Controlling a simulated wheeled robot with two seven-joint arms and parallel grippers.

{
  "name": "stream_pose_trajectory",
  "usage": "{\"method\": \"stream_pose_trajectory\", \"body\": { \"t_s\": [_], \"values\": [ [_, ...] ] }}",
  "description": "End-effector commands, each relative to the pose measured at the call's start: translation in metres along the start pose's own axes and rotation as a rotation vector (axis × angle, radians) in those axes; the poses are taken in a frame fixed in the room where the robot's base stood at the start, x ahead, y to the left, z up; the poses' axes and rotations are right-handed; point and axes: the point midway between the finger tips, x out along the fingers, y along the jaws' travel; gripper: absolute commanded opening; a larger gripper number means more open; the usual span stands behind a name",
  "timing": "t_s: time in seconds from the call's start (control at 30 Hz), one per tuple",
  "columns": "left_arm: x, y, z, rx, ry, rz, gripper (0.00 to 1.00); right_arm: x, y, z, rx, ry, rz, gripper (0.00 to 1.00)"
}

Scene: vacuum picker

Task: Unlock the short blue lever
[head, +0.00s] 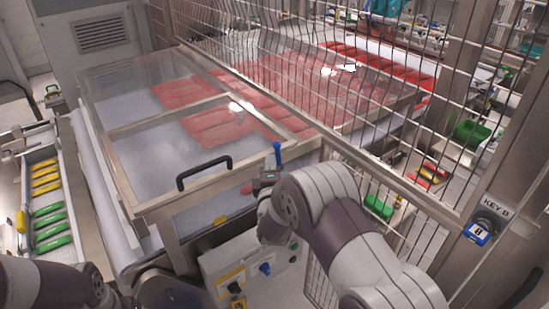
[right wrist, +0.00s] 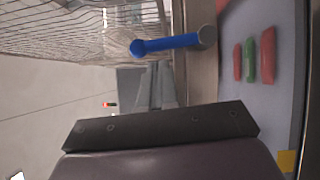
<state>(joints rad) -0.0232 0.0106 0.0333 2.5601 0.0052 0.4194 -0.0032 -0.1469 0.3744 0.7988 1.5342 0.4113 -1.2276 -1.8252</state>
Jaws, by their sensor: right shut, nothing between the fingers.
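The short blue lever (head: 277,153) stands upright on the frame edge at the front right corner of the clear-lidded machine. In the right wrist view the blue lever (right wrist: 170,43) lies across the picture, with its round grey pivot at the right end. My right gripper (head: 266,178) is just below the lever in the head view, partly hidden by my wrist. In the right wrist view its grey fingers (right wrist: 157,75) are shut and empty, pointing toward the lever. I cannot tell whether they touch it. My left gripper is not in view.
A wire mesh guard (head: 330,100) rises right behind the lever. The clear lid has a black handle (head: 204,172). A control box (head: 250,270) with a blue knob stands below. A KEY B lock (head: 480,230) is on the right post. Red and green pieces lie beyond the mesh.

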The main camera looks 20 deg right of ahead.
Motion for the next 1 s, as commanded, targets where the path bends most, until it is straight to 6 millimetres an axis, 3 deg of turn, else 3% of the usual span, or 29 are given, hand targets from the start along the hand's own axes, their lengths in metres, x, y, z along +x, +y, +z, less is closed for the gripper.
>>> {"method": "stream_pose_trajectory", "body": {
  "t_s": [0.47,0.7,1.0],
  "values": [
    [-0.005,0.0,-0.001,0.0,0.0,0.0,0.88,0.01,-0.001,0.01,0.001,0.002,-0.001,0.0],
    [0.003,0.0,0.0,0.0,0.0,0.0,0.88,0.02,0.001,0.023,0.001,-0.001,0.0,0.0],
    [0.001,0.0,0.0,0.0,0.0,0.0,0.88,0.021,0.003,0.024,0.002,-0.002,0.001,0.0]
  ]
}}
